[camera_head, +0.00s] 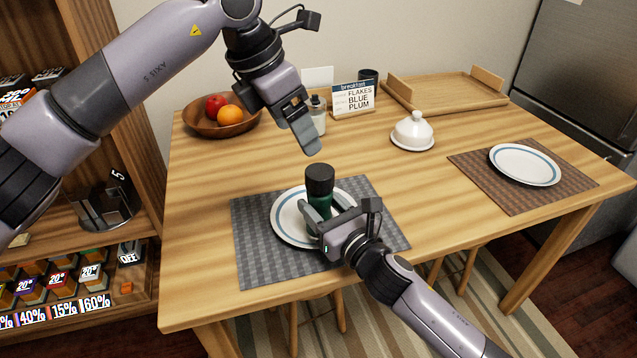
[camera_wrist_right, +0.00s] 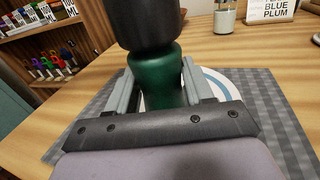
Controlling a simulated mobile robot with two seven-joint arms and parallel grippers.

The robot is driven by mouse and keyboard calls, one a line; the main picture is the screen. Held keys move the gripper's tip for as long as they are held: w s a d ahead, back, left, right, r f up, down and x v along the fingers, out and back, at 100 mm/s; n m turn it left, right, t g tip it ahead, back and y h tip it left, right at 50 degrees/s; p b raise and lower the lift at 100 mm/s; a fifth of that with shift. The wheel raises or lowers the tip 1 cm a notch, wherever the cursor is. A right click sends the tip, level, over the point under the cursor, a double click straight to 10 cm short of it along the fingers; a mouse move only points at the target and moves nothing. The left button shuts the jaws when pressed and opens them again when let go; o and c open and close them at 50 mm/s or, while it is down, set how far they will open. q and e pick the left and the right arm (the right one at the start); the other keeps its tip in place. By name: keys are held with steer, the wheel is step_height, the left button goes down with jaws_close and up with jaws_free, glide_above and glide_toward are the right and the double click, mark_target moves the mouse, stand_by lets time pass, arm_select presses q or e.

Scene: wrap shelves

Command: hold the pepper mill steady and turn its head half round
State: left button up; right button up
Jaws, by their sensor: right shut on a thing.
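The pepper mill has a dark green body (camera_head: 318,207) and a black head (camera_head: 320,179). It stands upright over the near-left plate. My right gripper (camera_head: 322,212) is shut on the green body, with one finger on each side. In the right wrist view the green body (camera_wrist_right: 155,78) is between the fingers and the black head (camera_wrist_right: 148,22) rises above, cut off by the top edge. My left gripper (camera_head: 309,140) is above and behind the mill, pointing down, apart from the head. Its fingers overlap from this side, so its opening is unclear.
A blue-rimmed plate (camera_head: 284,222) lies on a grey placemat (camera_head: 256,265). Behind are a fruit bowl (camera_head: 195,120), a glass shaker (camera_head: 318,120), a breakfast sign (camera_head: 353,98), a white butter dish (camera_head: 412,133) and a wooden tray (camera_head: 440,97). A second plate (camera_head: 525,165) lies right.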

mark_target(319, 170)
arm_select(q)
steer(key=x, duration=1.1)
steer(key=shift+w+d+f, duration=0.1)
steer(key=shift+d+f, duration=0.05)
steer(key=shift+f, duration=0.15)
steer(key=c, duration=1)
steer(key=m+g, duration=0.1)
steer(key=m, duration=0.2)
steer(key=m+g, duration=0.1)
steer(key=m, duration=0.1)
steer(key=shift+m+h, duration=0.3)
steer(key=shift+m, duration=0.1)
steer(key=shift+w+m+g, duration=0.1)
steer(key=shift+m+g, duration=0.5)
steer(key=shift+m, duration=0.8)
steer(key=shift+m+g, duration=0.6)
steer(key=shift+m, duration=0.8)
